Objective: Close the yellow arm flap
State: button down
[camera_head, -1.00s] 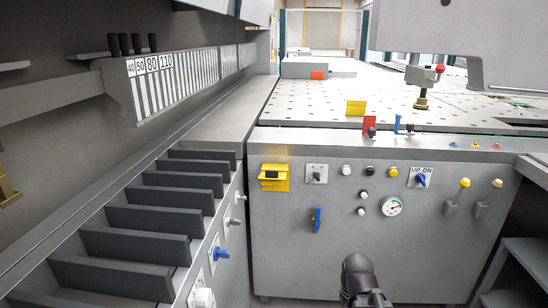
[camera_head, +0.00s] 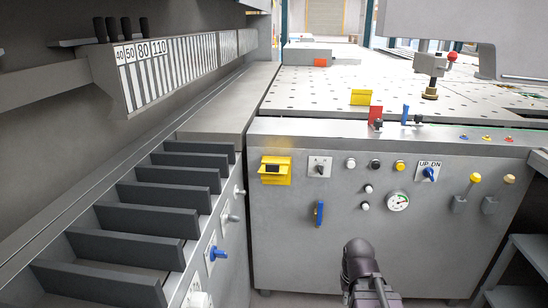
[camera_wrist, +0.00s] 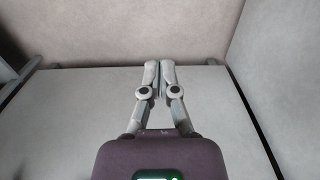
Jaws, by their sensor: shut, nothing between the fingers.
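Two yellow pieces could be the arm flap, and I cannot tell for certain which is meant. A small yellow plate (camera_head: 361,97) stands raised on the perforated table top near its front edge. A yellow box-like piece (camera_head: 275,171) with a dark slot sits on the upper left of the grey front panel and sticks out a little. My gripper (camera_wrist: 158,68) is shut and empty in the wrist view, with its fingertips together in front of a plain grey surface. In the head view my dark wrist shows low in front of the panel, apart from both yellow pieces.
A red flap (camera_head: 375,116) and a blue flap (camera_head: 405,114) stand upright at the table edge. The grey front panel (camera_head: 290,238) carries buttons, a gauge (camera_head: 398,202) and yellow-knobbed levers (camera_head: 475,178). Dark slanted dividers (camera_head: 165,194) lie along the left. A grey shelf (camera_head: 520,265) is at right.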

jog(key=w+a+r+p, duration=0.3)
jog(key=w+r+p, duration=0.1)
jog(key=r+p, duration=0.4)
jog(key=w+a+r+t+p, duration=0.1)
jog(key=w+a+r+p, duration=0.2)
jog(key=w+r+p, duration=0.3)
jog(key=w+a+r+p, duration=0.3)
jog(key=r+p, duration=0.6)
notch_tip(320, 180, up, 22)
jog(key=r+t+p, duration=0.1)
jog(key=p, duration=2.1)
send_over(274, 170)
jog(key=shift+w+a+f, duration=0.15)
jog(key=shift+f, duration=0.1)
jog(key=shift+f, duration=0.15)
jog(key=f+b, duration=0.3)
jog(key=w+f+b, duration=0.1)
jog(key=f+b, duration=0.2)
jog(key=b, duration=0.1)
jog(key=f+b, duration=0.3)
jog(key=f, duration=0.1)
jog(key=shift+w, duration=0.4)
jog(key=shift+s+f+b, duration=0.3)
jog(key=shift+f+b, duration=0.6)
jog(key=shift+b, duration=0.05)
jog(key=shift+s+f+b, duration=0.25)
jog(key=shift+f+b, duration=0.6)
jog(key=shift+b, duration=0.1)
